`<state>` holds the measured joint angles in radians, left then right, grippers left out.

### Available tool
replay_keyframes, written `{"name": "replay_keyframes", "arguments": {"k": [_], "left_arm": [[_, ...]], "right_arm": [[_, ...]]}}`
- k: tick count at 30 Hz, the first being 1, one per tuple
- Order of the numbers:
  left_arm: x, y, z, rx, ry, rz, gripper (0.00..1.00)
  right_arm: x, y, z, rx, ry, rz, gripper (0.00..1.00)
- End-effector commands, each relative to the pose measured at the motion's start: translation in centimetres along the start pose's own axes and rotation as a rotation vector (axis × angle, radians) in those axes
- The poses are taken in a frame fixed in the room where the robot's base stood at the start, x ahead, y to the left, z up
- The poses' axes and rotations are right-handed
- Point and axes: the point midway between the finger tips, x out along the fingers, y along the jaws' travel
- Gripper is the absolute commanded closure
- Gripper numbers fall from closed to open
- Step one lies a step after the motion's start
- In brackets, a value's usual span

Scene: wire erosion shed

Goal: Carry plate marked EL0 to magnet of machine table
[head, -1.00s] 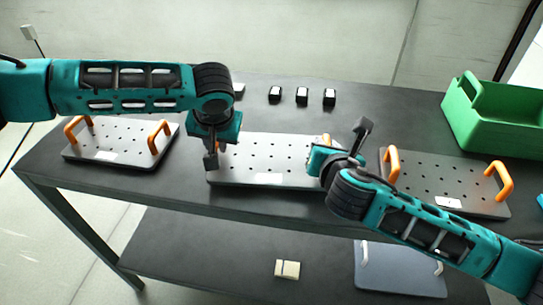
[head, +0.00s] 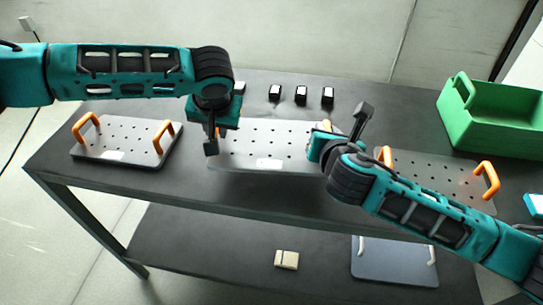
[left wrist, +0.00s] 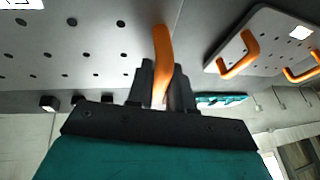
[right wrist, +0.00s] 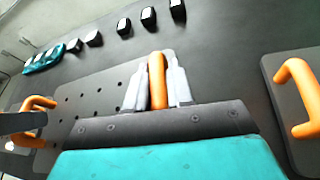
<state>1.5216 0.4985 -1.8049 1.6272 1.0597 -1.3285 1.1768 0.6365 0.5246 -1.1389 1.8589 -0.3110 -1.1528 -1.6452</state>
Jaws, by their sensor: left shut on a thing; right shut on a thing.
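The middle grey plate (head: 265,150) with rows of holes and a white label (head: 268,163) is at the table's middle in the head view; the label's text is too small to read. My left gripper (head: 212,138) is shut on its left orange handle (left wrist: 163,55). My right gripper (head: 322,140) is shut on its right orange handle (right wrist: 157,80). The plate looks level; I cannot tell whether it is clear of the tabletop. The magnet of the machine table is not recognisable in these views.
Similar plates with orange handles lie on the left (head: 120,143) and right (head: 445,178) of the dark table (head: 200,190). Several small black blocks (head: 301,95) stand behind. A green bin (head: 490,125) is at the back right. The lower shelf holds a bluish plate (head: 393,262) and a beige block (head: 287,260).

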Motion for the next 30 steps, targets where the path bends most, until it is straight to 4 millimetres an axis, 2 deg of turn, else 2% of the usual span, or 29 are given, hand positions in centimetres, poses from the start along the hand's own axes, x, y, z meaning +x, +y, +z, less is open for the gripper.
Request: {"name": "replay_keyframes", "arguments": {"k": [1, 17, 23, 30], "left_arm": [[-0.1, 0.1, 0.0, 0.002, 0.0, 0.003, 1.0], [-0.4, 0.1, 0.2, 0.002, -0.002, 0.004, 1.0], [-1.7, 0.0, 0.8, 0.003, -0.003, 0.005, 1.0], [-4.1, -0.3, 2.0, 0.004, -0.003, 0.005, 1.0]], "right_arm": [[0.0, 0.0, 0.6, 0.006, -0.011, -0.002, 1.0], [-0.3, 0.1, 0.8, 0.007, -0.013, -0.001, 1.0], [-1.6, 0.2, 1.3, 0.009, -0.014, 0.0, 1.0], [-4.2, 0.5, 2.1, 0.008, -0.014, 0.002, 1.0]]}}
